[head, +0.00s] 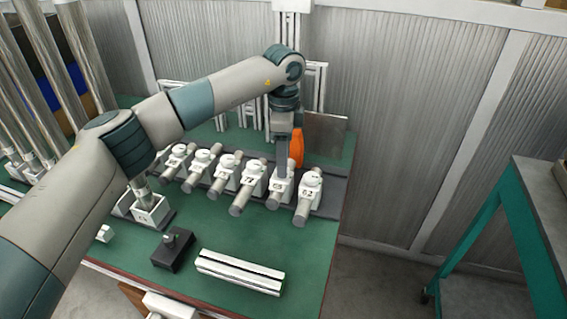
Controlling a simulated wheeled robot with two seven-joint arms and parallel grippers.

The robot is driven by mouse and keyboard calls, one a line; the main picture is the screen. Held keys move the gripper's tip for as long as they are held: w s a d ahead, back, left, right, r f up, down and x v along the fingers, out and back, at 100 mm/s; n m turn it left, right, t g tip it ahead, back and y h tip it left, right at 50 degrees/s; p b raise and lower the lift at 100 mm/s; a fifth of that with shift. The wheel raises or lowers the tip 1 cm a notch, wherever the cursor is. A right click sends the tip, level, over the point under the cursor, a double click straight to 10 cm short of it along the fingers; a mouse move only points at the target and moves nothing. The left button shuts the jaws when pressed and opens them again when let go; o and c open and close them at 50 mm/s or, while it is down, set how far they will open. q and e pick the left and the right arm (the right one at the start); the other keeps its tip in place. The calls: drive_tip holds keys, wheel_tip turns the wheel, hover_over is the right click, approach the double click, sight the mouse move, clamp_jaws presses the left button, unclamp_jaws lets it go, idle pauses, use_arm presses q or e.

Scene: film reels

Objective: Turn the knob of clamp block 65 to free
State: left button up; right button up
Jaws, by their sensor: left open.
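Clamp block 65 (276,188) is a white block in a row of similar blocks, second from the right. Its label is small but seems to read 65. A grey bar runs forward from under it. My left gripper (284,168) points down right over this block and is open, with its fingers at the top of the block. The knob of block 65 is hidden behind the gripper, so its setting cannot be seen. I cannot tell whether the fingers touch it. My right gripper is not in view.
Block 62 (308,190) stands close on the right and block 77 (248,182) on the left, both with round white knobs. An orange part (297,147) shows beside the gripper. A white rail (240,272) and black box (174,250) lie in front on the green table (300,265).

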use_arm(q)
wheel_tip(320, 180, up, 15)
drive_tip(key=b, duration=0.1)
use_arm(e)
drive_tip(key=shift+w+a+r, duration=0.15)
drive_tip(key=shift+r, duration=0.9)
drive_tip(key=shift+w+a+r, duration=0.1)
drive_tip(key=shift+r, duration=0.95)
use_arm(q)
drive_tip(key=shift+r, duration=0.1)
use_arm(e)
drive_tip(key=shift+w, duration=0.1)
use_arm(q)
wheel_tip(320, 180, up, 10)
drive_tip(key=p, duration=0.9)
drive_tip(key=shift+p, duration=0.35)
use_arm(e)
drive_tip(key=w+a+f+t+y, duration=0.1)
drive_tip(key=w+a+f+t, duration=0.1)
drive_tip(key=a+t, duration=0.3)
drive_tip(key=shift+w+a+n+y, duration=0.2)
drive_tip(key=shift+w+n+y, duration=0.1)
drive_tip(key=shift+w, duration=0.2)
